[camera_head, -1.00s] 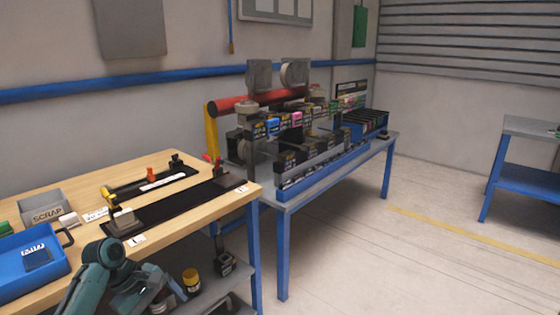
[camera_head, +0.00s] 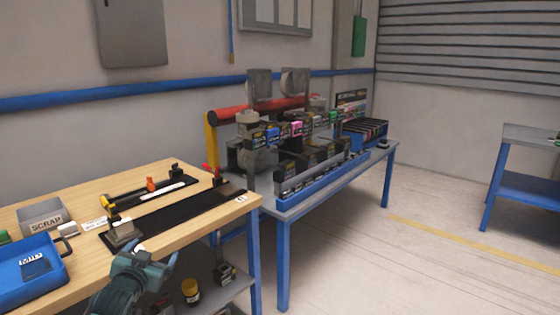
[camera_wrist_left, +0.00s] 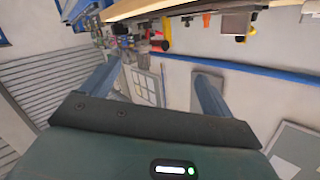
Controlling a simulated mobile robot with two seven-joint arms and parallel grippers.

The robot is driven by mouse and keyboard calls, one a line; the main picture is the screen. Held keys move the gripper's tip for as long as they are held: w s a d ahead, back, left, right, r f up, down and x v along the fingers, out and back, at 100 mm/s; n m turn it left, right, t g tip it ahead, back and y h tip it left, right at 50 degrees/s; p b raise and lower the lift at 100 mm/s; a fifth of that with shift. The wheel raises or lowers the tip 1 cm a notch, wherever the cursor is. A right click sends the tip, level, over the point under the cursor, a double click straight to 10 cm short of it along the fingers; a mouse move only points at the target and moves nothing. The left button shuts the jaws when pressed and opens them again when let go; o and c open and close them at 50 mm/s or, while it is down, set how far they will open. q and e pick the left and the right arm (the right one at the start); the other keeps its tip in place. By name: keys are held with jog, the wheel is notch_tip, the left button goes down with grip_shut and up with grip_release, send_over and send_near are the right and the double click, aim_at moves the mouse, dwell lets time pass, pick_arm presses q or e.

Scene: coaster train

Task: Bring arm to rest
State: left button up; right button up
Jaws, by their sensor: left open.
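My left arm (camera_head: 130,282), teal and grey, comes in at the lower left of the head view, beside the front edge of the wooden table. Its fingers are hard to make out there. In the left wrist view my left gripper (camera_wrist_left: 160,66) shows two blue-grey fingers spread apart with nothing between them. That view is tilted, with the table edge and the wall behind the fingers. My right gripper is in neither view.
The wooden table (camera_head: 185,232) holds a blue tray (camera_head: 58,262), a grey SCRAP bin (camera_head: 45,214) and a black strip. A blue-legged bench (camera_head: 295,208) with a loaded rack stands behind it. Open floor lies to the right.

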pick_arm(q)
jog(key=s+d+f+g+h, duration=0.1)
jog(key=s+d+f, duration=0.4)
jog(key=s+f, duration=0.25)
jog(key=s+d+f+g+h, duration=0.1)
jog(key=s+d+f+g, duration=0.1)
jog(key=s+d+f, duration=0.45)
jog(key=s+d+f+g+h, duration=0.1)
jog(key=s+d+f, duration=0.1)
jog(key=s, duration=0.8)
jog(key=s+d+f+g+h, duration=0.1)
jog(key=s+d+f, duration=0.1)
jog(key=s, duration=0.9)
jog(key=shift+s+d+f+g, duration=0.15)
jog(key=shift+d+f+g, duration=0.2)
jog(key=shift+d, duration=0.55)
